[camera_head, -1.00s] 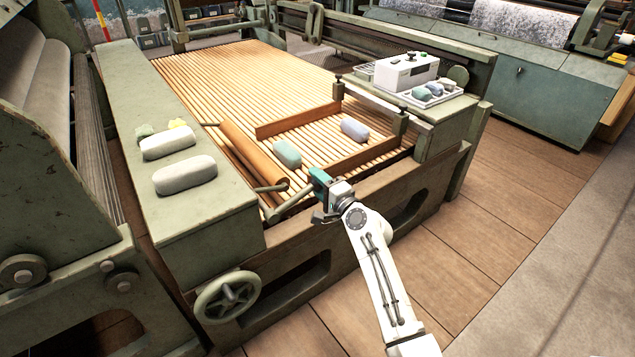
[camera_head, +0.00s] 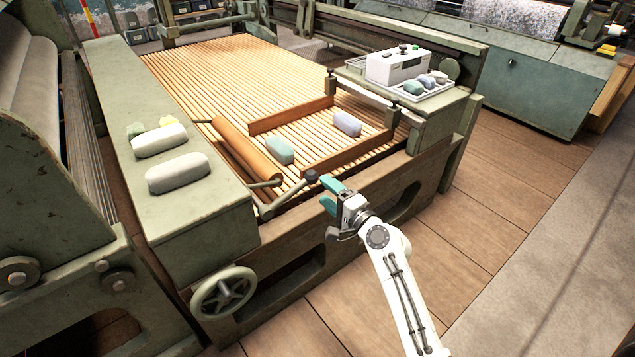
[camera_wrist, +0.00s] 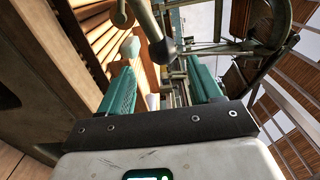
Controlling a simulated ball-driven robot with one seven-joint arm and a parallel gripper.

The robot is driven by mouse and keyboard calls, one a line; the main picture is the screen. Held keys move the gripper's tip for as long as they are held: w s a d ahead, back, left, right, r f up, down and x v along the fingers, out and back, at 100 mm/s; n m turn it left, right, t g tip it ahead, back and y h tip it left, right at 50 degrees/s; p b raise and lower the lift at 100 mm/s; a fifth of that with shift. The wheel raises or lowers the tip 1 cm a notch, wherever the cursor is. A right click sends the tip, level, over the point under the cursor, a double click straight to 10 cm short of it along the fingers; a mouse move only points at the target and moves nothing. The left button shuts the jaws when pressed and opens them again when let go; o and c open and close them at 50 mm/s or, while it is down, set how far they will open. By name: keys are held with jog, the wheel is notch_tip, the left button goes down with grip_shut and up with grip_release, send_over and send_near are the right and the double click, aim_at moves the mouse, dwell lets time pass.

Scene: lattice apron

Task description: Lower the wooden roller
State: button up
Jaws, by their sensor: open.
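The wooden roller (camera_head: 240,150) lies at the left side of the slatted apron, carried on a metal bracket. A grey lever (camera_head: 288,195) runs from the roller's near end up to a dark round knob (camera_head: 311,176). My gripper (camera_head: 328,192) has teal fingers and is open, just right of the knob and slightly nearer. In the wrist view the open fingers (camera_wrist: 162,88) stand apart, with the knob (camera_wrist: 162,50) showing beyond the gap between them. Nothing is visibly held. Whether a finger touches the knob cannot be told.
A blue-green bundle (camera_head: 279,150) and a lilac bundle (camera_head: 347,123) lie on the slats between wooden boards. Pale bundles (camera_head: 178,173) rest on the green side beam (camera_head: 215,205). A handwheel (camera_head: 224,292) sticks out in front. The floor to the right is clear.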

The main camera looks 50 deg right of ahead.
jog(key=v, duration=0.3)
jog(key=shift+s+a, duration=0.1)
jog(key=shift+s, duration=0.1)
dwell(0.5)
jog(key=a+f+n+g+y, duration=0.3)
jog(key=a+f+n+y, duration=0.15)
jog(key=a+n, duration=0.4)
jog(key=s+a+f+n+g+y, duration=0.1)
jog(key=s+a+f+n+g, duration=0.3)
jog(key=s+a+n+g, duration=0.4)
jog(key=s+a+f+n+g, duration=0.35)
jog(key=s+a, duration=0.25)
jog(key=s, duration=0.3)
jog(key=s+r+n+g, duration=0.1)
jog(key=s+r+g, duration=0.1)
jog(key=s, duration=0.3)
notch_tip(320, 180, up, 19)
jog(key=p, duration=1.9)
jog(key=shift+w+f+h+p, duration=0.2)
jog(key=shift+w+h+p, duration=0.1)
jog(key=shift+h+p, duration=0.05)
